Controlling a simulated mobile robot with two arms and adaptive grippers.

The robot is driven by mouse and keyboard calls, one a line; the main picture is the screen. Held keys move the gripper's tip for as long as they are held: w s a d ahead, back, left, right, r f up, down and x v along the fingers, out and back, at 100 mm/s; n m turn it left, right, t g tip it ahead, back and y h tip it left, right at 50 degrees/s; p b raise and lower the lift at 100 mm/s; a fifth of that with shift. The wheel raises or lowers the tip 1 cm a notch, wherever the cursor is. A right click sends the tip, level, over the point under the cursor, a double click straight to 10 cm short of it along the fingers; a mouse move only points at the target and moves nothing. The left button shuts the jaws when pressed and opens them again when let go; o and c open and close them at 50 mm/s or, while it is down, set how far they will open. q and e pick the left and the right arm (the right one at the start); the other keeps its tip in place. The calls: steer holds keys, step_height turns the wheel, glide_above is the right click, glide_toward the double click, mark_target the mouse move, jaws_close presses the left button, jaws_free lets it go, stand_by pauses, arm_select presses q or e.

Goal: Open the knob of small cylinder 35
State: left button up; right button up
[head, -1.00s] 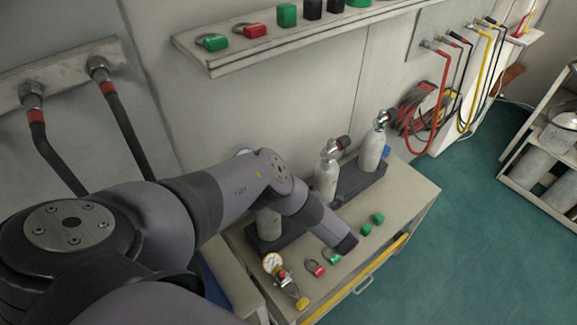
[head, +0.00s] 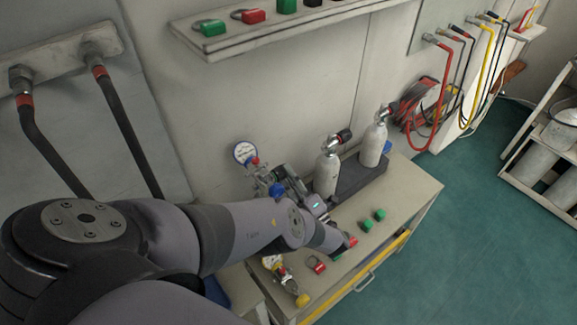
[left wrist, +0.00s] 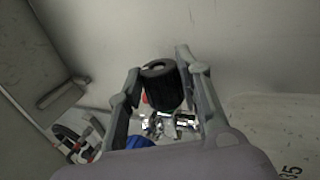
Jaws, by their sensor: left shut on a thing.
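My left gripper (head: 287,178) is at the valve and gauge assembly left of the two visible small cylinders. In the left wrist view its fingers stand on both sides of a black ribbed knob (left wrist: 160,86), closed on it. A pale surface marked "35" (left wrist: 278,135) shows at lower right there. A white small cylinder (head: 326,174) stands upright right of the gripper; another (head: 374,145) stands farther right. Both have black knobs. The cylinder body below the gripped valve is hidden by my arm in the head view. My right gripper is out of view.
A round gauge (head: 245,152) stands upright just left of the gripper. Red and green tags and a yellow-capped gauge fitting (head: 283,275) lie on the bench. A shelf (head: 270,37) is above. Red, black and yellow hoses hang at right.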

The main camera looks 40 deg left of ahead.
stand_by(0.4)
arm_select(q)
steer(key=o, duration=1.2)
steer(key=shift+c, duration=0.2)
steer(key=shift+r, duration=0.1)
